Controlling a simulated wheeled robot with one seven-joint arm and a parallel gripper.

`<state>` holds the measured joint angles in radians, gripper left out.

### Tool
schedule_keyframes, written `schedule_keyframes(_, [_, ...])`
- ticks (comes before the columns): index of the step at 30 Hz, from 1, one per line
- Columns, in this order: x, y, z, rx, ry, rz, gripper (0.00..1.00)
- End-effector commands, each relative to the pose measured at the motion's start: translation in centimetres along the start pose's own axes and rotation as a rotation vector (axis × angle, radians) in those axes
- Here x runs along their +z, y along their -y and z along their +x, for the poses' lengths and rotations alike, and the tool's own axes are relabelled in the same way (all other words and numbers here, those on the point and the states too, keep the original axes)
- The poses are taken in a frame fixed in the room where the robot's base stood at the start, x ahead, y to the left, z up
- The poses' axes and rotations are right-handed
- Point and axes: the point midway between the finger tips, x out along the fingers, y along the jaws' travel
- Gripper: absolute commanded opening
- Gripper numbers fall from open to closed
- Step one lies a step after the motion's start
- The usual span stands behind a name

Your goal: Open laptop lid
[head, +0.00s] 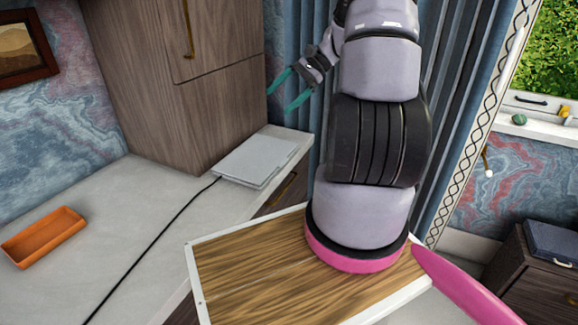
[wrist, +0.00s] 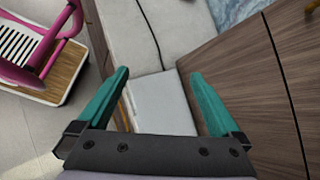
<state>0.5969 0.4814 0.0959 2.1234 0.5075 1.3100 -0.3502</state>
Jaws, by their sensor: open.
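A flat, light grey laptop (head: 258,160) lies with its lid closed near the end of the desk, beside the wooden cabinet. A black cable runs from it across the desk. In the wrist view the laptop (wrist: 160,105) shows between the fingers, with its near part hidden behind the gripper's dark mount. My gripper (head: 278,92) has teal fingers spread apart with nothing between them. It is above the laptop and apart from it. The gripper (wrist: 157,85) also shows open in the wrist view.
The grey desk top (head: 110,215) is mostly clear, with an orange tray (head: 43,238) at the left. A wooden cabinet (head: 195,95) rises right behind the laptop. A blue curtain (head: 295,60) hangs behind my arm. A dark drawer unit (head: 535,270) stands at the right.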

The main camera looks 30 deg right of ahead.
Motion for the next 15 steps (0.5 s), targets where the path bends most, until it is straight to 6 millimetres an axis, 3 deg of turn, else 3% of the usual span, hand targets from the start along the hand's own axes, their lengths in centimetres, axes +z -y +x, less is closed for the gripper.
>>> schedule_keyframes(1, [-2.5,-0.8,0.6,-0.044,0.044,0.066,1.0])
schedule_keyframes(3, [-5.3,-1.6,1.3,-0.109,0.099,0.142,1.0])
schedule_keyframes(8, [-11.6,-4.0,3.0,-0.279,0.215,0.311,1.0])
schedule_keyframes(15, [-20.3,-9.2,6.2,-0.575,0.356,0.555,1.0])
